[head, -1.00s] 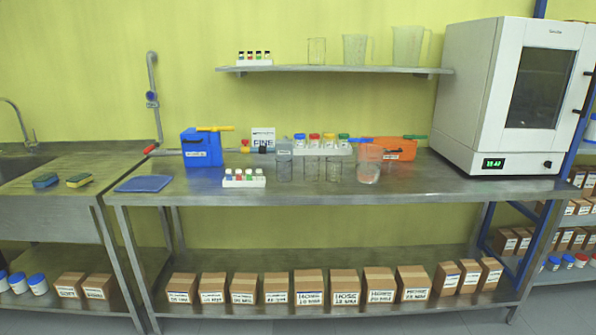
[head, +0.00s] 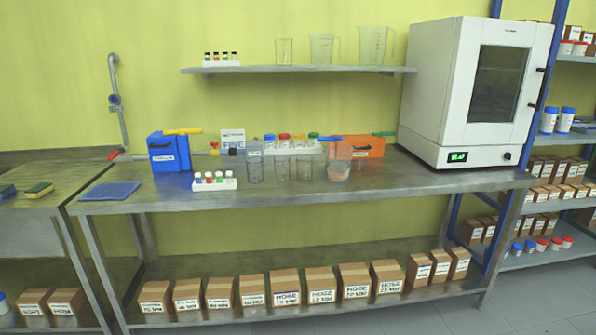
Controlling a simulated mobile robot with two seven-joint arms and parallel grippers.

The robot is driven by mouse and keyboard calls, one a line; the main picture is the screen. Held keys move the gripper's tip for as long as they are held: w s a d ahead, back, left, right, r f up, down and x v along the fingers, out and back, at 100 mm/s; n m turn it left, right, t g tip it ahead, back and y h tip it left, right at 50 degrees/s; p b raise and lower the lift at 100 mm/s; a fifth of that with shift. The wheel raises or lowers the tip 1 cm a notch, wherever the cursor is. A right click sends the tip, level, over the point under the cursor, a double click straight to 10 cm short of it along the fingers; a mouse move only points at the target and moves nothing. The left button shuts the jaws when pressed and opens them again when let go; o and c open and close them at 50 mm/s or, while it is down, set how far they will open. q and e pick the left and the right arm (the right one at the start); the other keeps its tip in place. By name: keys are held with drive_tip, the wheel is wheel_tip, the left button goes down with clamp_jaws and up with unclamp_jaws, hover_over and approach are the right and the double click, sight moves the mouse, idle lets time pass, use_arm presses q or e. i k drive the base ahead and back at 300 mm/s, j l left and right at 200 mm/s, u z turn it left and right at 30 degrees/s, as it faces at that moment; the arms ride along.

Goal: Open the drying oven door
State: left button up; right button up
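The drying oven (head: 470,90) is a white box with a dark glass window in its door (head: 497,84). It stands at the right end of the steel bench. The door looks shut. Small dark fittings show along the door's right edge, and a dark knob and a lit green display (head: 457,156) sit on the panel below it. Neither of my grippers is in the head view.
The steel bench (head: 400,185) holds a blue box (head: 168,152), an orange box (head: 360,147), several beakers and bottle racks. A wall shelf (head: 300,69) carries jugs. Blue-framed shelving (head: 558,205) stands right of the oven. Floor shows at the lower right.

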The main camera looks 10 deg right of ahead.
sight(471, 32)
drive_tip(key=z, duration=1.3)
drive_tip(key=i+l+u, duration=0.1)
drive_tip(key=i, duration=0.4)
drive_tip(key=i+l+u, duration=0.1)
drive_tip(key=i+l, duration=0.2)
drive_tip(key=i, duration=0.15)
drive_tip(key=i+l, duration=0.3)
drive_tip(key=i, duration=0.2)
drive_tip(key=i+l+u, duration=0.15)
drive_tip(key=i, duration=0.3)
drive_tip(key=l, duration=0.1)
